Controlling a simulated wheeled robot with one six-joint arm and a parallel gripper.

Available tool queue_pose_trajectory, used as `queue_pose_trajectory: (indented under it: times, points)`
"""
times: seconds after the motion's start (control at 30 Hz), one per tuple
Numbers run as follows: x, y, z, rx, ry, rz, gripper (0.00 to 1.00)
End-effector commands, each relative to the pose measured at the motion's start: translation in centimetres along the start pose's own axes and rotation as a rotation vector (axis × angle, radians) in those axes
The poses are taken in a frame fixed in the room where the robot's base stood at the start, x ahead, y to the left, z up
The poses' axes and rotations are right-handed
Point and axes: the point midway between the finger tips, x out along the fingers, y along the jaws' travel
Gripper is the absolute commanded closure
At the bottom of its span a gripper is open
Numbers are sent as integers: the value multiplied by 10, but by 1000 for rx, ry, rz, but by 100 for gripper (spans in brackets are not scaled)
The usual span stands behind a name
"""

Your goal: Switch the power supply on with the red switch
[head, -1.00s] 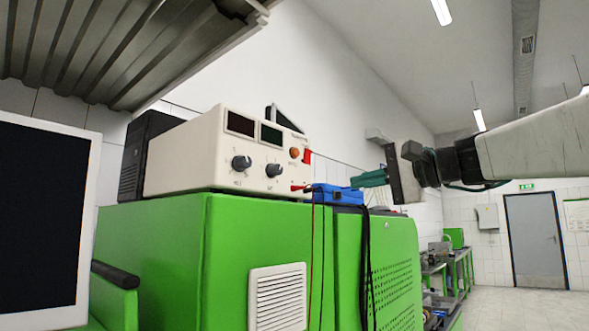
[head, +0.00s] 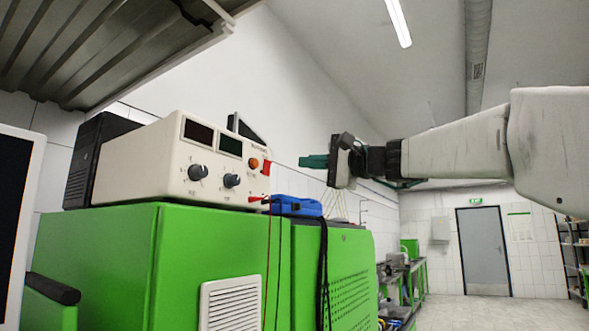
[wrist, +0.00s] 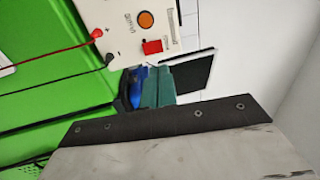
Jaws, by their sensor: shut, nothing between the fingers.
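The power supply (head: 165,160) is a cream box with two dark displays and two knobs, standing on a green cabinet. Its red switch (head: 266,168) is at the right edge of the front panel, beside an orange round button (head: 254,163). In the wrist view the red switch (wrist: 152,47) lies just beyond my fingertips, below the orange button (wrist: 146,20). My gripper (head: 302,161), with green fingers, is shut and empty. In the head view it is to the right of the switch with a gap between them. The wrist view shows the fingers (wrist: 157,72) pointing towards the panel.
The green cabinet (head: 105,260) bears the supply. A blue device (head: 296,206) sits right of it, below my gripper. Red and black leads (head: 267,260) hang down the cabinet front. A dark panel (head: 243,128) stands behind the supply. Open floor lies at right.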

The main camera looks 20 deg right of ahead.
Motion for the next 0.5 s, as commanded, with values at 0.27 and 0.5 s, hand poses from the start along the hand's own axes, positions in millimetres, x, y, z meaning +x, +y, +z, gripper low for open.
queue_pose_trajectory:
  times: [0.27,0.5]
  points:
    - [59,0,1,1,-5,0,100]
    - [83,0,0,1,-1,0,100]
